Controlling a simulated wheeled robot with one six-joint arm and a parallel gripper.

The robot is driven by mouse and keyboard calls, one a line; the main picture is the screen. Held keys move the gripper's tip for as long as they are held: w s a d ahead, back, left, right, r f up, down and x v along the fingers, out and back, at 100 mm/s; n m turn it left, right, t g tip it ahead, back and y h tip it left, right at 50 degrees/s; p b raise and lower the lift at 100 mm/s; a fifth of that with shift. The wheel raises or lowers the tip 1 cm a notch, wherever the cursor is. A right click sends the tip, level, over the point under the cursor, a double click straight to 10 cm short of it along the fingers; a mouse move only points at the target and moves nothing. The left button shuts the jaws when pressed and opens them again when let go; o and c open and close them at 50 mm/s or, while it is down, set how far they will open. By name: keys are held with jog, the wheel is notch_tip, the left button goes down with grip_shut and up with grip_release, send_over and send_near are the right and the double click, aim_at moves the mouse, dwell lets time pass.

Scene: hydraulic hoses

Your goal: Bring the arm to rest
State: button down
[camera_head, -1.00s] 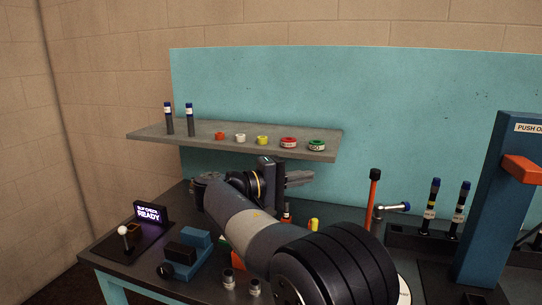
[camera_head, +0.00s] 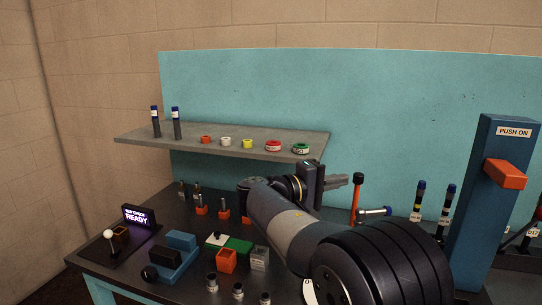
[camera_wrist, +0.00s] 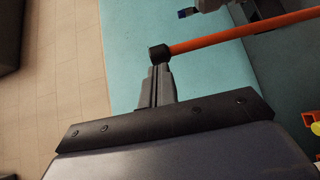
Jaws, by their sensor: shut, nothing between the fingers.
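My gripper (camera_head: 338,181) is at the end of my arm, over the right part of the bench and in front of the teal back panel. In the wrist view the gripper (camera_wrist: 158,75) shows its two fingers together, with nothing between them. An orange rod with a black cap (camera_head: 356,195) stands upright just right of the gripper in the head view. In the wrist view the rod (camera_wrist: 235,35) appears with its cap close to the fingertips; whether they touch I cannot tell.
A shelf (camera_head: 225,141) holds two dark tubes and several coloured rings. The blue PUSH ON post (camera_head: 482,210) with an orange lever stands at right. A READY screen (camera_head: 139,216), blue vise-like block (camera_head: 180,246) and orange box (camera_head: 226,260) stand on the bench.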

jog(key=shift+s+a+n+t+y, duration=0.25)
jog(key=shift+s+n+t+y, duration=0.3)
jog(key=shift+n+t+y, duration=0.55)
jog(key=shift+s+a+n+t+y, duration=0.3)
jog(key=shift+s+n+t+y, duration=0.45)
jog(key=shift+t, duration=0.55)
jog(key=shift+s+a+n+t+y, duration=0.25)
jog(key=shift+s+n+t+y, duration=0.15)
jog(key=shift+n+t+y, duration=0.7)
jog(key=shift+s+a, duration=0.1)
jog(key=shift+f, duration=0.1)
